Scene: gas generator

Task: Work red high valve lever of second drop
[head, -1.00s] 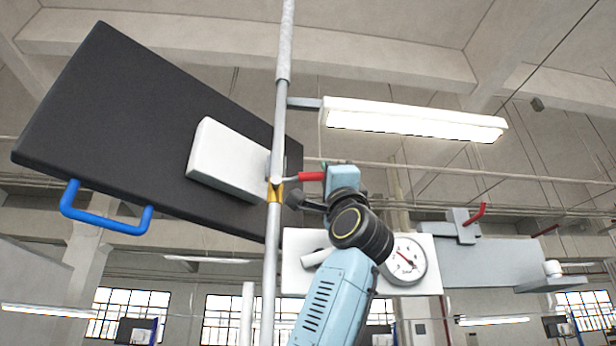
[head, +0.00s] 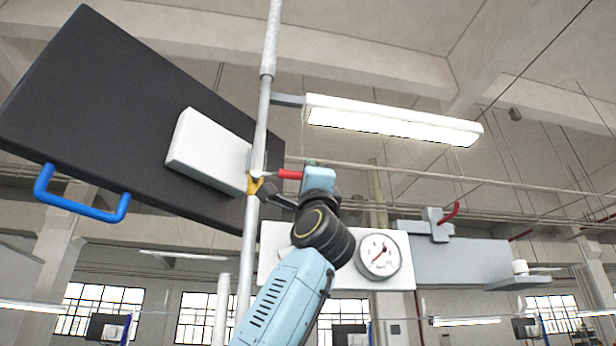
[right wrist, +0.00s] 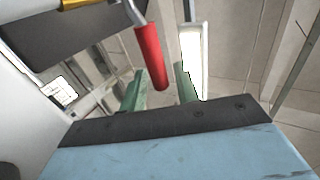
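A red valve lever (head: 289,174) sticks out to the right from a yellow valve body (head: 255,185) on a grey vertical pipe (head: 258,130). It also shows in the right wrist view (right wrist: 150,55), hanging down from the top. My right gripper (head: 306,177) is at the lever's free end in the head view. In the right wrist view its two green fingers stand apart, and the lever's end lies in the gap between my right gripper's fingertips (right wrist: 161,78). I cannot tell whether either finger touches it. My left gripper is not in view.
A black panel (head: 90,100) with a blue handle (head: 80,200) and a white box (head: 208,150) are left of the pipe. A gauge (head: 379,257) and another red lever (head: 450,213) are to the right. A lamp (head: 390,120) hangs above.

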